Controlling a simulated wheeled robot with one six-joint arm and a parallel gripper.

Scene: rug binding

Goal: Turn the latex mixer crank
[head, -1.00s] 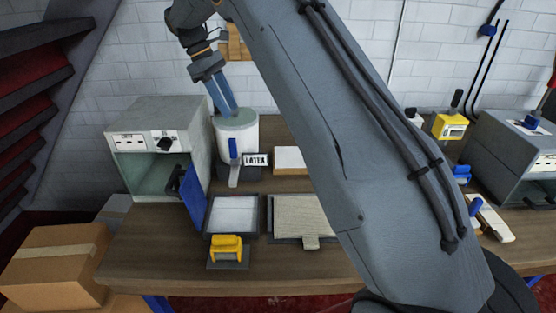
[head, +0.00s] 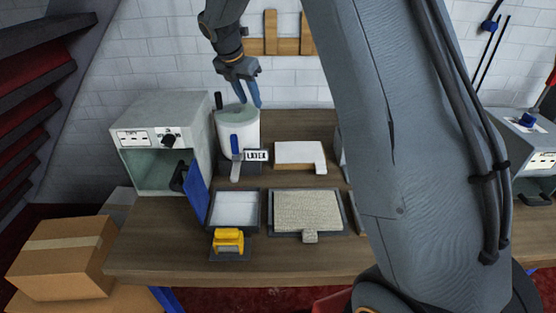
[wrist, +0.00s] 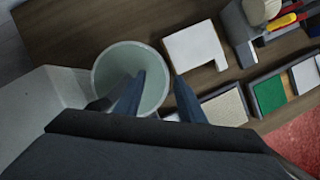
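The latex mixer is a white cylinder (head: 238,136) with a pale green top and a LATEX label (head: 256,156), upright on the workbench. A dark upright handle (head: 218,101), which looks like the crank's grip, stands at the left of its top. A blue-handled lever (head: 235,147) is on its front. In the wrist view the round top (wrist: 153,92) lies below my gripper, with a dark piece (wrist: 100,104) by the left finger. My gripper (head: 250,104) points down over the mixer's right back rim. Its blue fingers are apart and empty, right of the dark handle.
A grey oven-like box (head: 165,110) with an open blue door (head: 196,193) stands close left of the mixer. A white block (head: 300,154), a shallow tray (head: 234,210), a beige mat piece (head: 307,210) and a yellow tool (head: 229,240) lie around it on the workbench (head: 180,257).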

